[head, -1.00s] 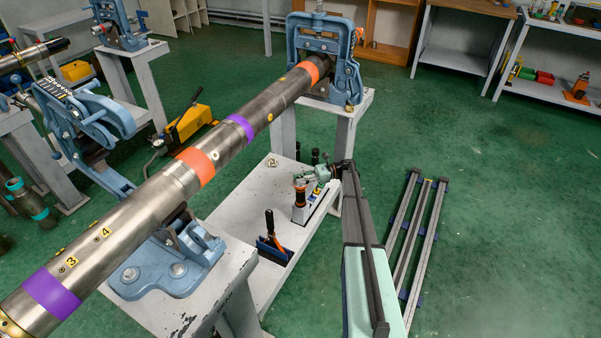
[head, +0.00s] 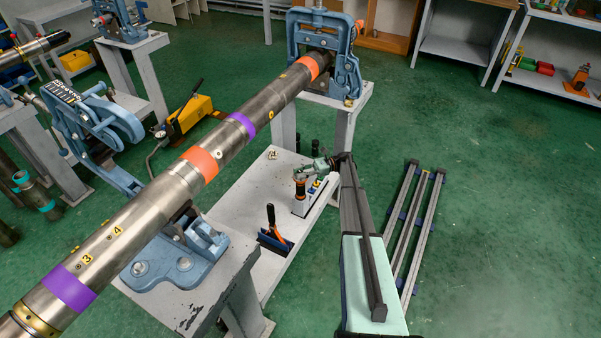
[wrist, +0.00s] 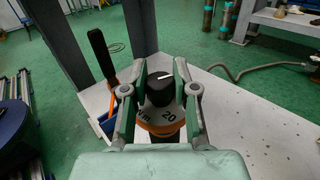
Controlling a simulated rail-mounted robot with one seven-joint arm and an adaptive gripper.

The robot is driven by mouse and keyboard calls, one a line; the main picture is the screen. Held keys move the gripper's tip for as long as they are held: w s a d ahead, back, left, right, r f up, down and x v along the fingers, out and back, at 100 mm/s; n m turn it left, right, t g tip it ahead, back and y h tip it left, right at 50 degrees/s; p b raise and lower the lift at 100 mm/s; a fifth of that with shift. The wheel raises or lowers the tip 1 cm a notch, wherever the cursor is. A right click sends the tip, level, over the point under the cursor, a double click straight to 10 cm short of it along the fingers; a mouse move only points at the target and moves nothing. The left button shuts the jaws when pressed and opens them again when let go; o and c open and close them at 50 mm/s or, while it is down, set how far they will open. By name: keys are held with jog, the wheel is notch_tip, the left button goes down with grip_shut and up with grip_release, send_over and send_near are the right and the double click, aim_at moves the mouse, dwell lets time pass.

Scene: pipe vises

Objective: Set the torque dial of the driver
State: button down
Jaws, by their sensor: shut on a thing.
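The driver (head: 299,189) stands upright in a white holder (head: 322,194) on the low shelf under the pipe. Its orange and black body shows in the head view. In the wrist view its torque dial (wrist: 159,88) is a black knob with a white pointer line. My gripper (wrist: 164,76) is shut on the dial, one finger on each side of the knob. In the head view my gripper (head: 305,172) is small at the driver's top.
A black-handled tool (head: 271,218) in a blue holder stands left of the driver, close beside my gripper in the wrist view (wrist: 100,57). A long banded pipe (head: 150,208) in blue vises runs above the shelf. The floor to the right is clear beyond the rails (head: 408,230).

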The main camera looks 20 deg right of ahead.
dwell(0.9)
jog(key=c, duration=0.9)
grip_release()
jog(key=shift+o, duration=0.2)
jog(key=shift+r, duration=0.1)
notch_tip(320, 180, up, 10)
jog(key=shift+f, duration=0.1)
